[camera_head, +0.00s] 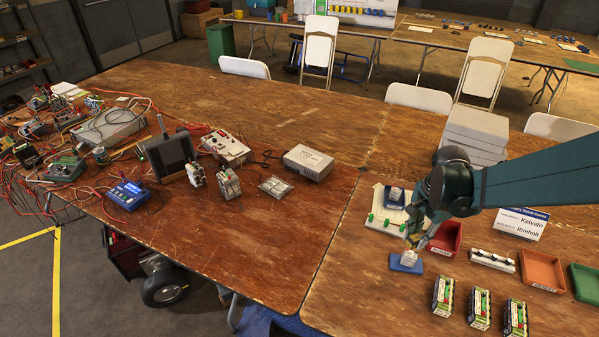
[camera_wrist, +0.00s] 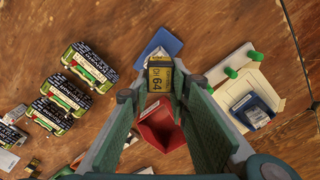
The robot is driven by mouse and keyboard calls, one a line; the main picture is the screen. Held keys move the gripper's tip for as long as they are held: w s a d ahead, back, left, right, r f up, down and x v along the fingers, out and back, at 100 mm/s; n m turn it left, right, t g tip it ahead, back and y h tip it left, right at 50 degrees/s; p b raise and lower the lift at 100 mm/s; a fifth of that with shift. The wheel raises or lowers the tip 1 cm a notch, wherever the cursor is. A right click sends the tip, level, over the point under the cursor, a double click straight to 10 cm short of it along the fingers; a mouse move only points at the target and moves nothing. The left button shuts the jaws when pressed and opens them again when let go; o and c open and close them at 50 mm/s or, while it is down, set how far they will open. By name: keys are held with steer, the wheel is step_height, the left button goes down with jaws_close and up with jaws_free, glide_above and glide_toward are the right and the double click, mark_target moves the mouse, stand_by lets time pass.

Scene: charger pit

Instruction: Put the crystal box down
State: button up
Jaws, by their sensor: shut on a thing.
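The crystal box (camera_wrist: 159,76) is small, with a yellow label and dark print, and sits between my fingertips in the wrist view. My gripper (camera_wrist: 157,90) is shut on it. In the head view the box is a small pale block (camera_head: 408,257) under my gripper (camera_head: 413,240), over a blue pad (camera_head: 398,266). The pad (camera_wrist: 166,42) also shows behind the box in the wrist view. I cannot tell whether the box touches the pad. My fingers hide part of the box.
A red bin (camera_head: 445,236) stands right beside the gripper. Several green-and-black battery-like packs (camera_head: 479,309) stand in front. Orange (camera_head: 540,270) and green (camera_head: 586,284) bins are further right. Table left of the pad is clear.

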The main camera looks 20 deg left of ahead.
steer(key=w+a+n, duration=0.1)
steer(key=a+n, duration=0.1)
steer(key=a, duration=1.2)
steer(key=n+p, duration=0.1)
steer(key=n, duration=0.6)
glide_above(269, 238)
steer(key=shift+w+f, duration=0.1)
steer(key=shift+f, duration=0.55)
steer(key=shift+f+b, duration=0.55)
steer(key=shift+f, duration=2.6)
steer(key=shift+f+b, duration=0.4)
steer(key=shift+f, duration=1.45)
steer(key=shift+f, duration=0.1)
